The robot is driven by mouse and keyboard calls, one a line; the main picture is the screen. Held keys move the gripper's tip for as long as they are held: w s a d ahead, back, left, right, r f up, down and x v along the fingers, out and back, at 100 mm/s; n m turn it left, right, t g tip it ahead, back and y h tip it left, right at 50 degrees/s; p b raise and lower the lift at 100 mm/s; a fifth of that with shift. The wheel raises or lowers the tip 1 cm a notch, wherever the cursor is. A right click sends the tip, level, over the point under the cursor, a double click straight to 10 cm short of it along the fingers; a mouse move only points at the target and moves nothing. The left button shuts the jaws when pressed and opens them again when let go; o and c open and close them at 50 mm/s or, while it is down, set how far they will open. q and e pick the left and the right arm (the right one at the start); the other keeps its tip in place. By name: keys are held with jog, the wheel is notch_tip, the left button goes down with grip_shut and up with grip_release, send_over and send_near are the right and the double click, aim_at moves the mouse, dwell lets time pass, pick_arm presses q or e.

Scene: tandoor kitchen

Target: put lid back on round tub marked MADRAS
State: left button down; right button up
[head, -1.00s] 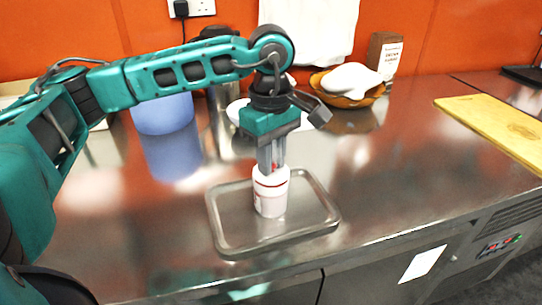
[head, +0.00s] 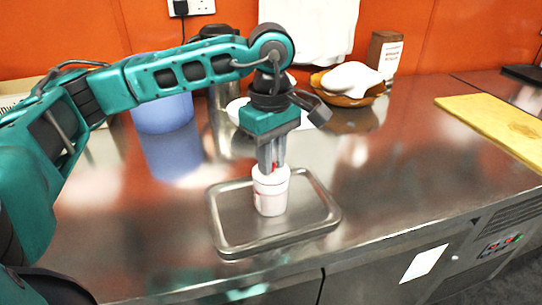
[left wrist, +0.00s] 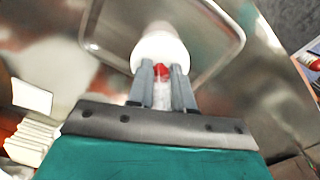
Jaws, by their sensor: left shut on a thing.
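A small round white tub (head: 270,200) stands upright on a metal tray; its marking is too small to read. A white lid (head: 271,176) sits on its top, looking level and in contact with the rim. My left gripper (head: 271,166) points straight down over the tub, shut on the lid's red knob. In the left wrist view the white lid (left wrist: 158,46) lies just beyond the fingertips, and the red knob (left wrist: 160,71) is between the fingers. The lid hides most of the tub there. My right gripper is not in view.
The shallow metal tray (head: 230,241) lies near the front of the steel counter (head: 400,190). Behind are a blue container (head: 163,113), a bowl with a white cloth (head: 350,82) and a brown box (head: 384,53). A yellow board (head: 495,125) lies at right. The counter right of the tray is clear.

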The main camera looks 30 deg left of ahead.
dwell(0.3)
pick_arm(q)
jog(key=shift+c, duration=2.3)
grip_release()
jog(key=shift+r, duration=0.1)
jog(key=shift+r+p, duration=2.3)
jog(key=shift+r, duration=1.15)
jog(key=shift+c, duration=0.4)
grip_shut()
jog(key=shift+f, duration=0.15)
